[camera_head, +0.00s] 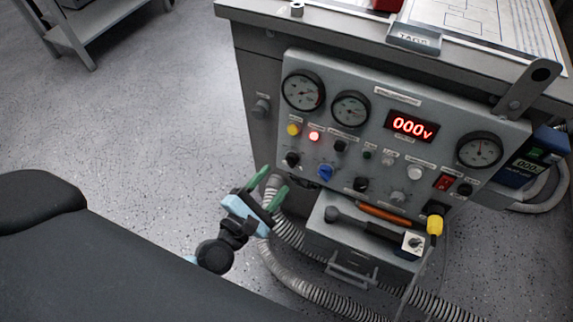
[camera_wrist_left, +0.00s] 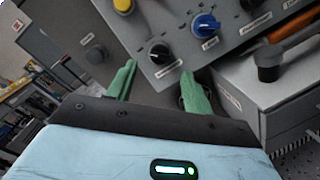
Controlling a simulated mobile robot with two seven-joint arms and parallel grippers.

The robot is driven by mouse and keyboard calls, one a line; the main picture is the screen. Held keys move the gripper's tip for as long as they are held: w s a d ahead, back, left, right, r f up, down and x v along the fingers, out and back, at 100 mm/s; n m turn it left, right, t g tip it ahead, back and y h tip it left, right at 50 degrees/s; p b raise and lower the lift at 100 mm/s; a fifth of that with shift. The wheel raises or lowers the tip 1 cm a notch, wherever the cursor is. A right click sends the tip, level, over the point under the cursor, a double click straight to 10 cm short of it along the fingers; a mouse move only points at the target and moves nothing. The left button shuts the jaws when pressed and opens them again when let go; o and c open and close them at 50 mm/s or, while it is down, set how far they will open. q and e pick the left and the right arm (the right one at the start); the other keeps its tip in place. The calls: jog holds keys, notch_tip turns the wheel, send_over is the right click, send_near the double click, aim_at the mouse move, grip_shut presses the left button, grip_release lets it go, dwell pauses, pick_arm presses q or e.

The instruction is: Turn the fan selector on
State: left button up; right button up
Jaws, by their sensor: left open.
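The grey control panel (camera_head: 345,130) stands at centre right in the head view. Its lower row holds a black knob (camera_head: 292,159), a blue knob (camera_head: 325,172), another black knob (camera_head: 361,184) and a pale knob (camera_head: 398,197). The labels are too small to read, so I cannot tell which is the fan selector. My left gripper (camera_head: 273,180) is open and empty, just below and left of the panel's lower left corner. In the left wrist view, the leftmost black knob (camera_wrist_left: 159,53) shows beyond the gap between the green fingertips (camera_wrist_left: 158,72), apart from them.
A red-lit display (camera_head: 411,126), gauges (camera_head: 303,91) and a red rocker switch (camera_head: 444,183) share the panel. A grey toolbox (camera_head: 345,240) with tools on top sits below, beside ribbed hoses (camera_head: 285,272). A side knob (camera_head: 261,108) is on the cabinet.

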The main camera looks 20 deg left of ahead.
aim_at(288, 164)
pick_arm(q)
jog(key=x, duration=0.6)
pick_arm(e)
jog(key=shift+s+f, duration=0.15)
jog(key=shift+s, duration=0.2)
pick_arm(q)
jog(key=shift+w, duration=0.1)
pick_arm(e)
jog(key=shift+w, duration=0.15)
pick_arm(q)
jog(key=shift+c, duration=0.5)
jog(key=c, duration=0.9)
jog(key=shift+o, duration=0.2)
pick_arm(e)
jog(key=shift+w+r, duration=0.2)
jog(key=shift+w, duration=0.05)
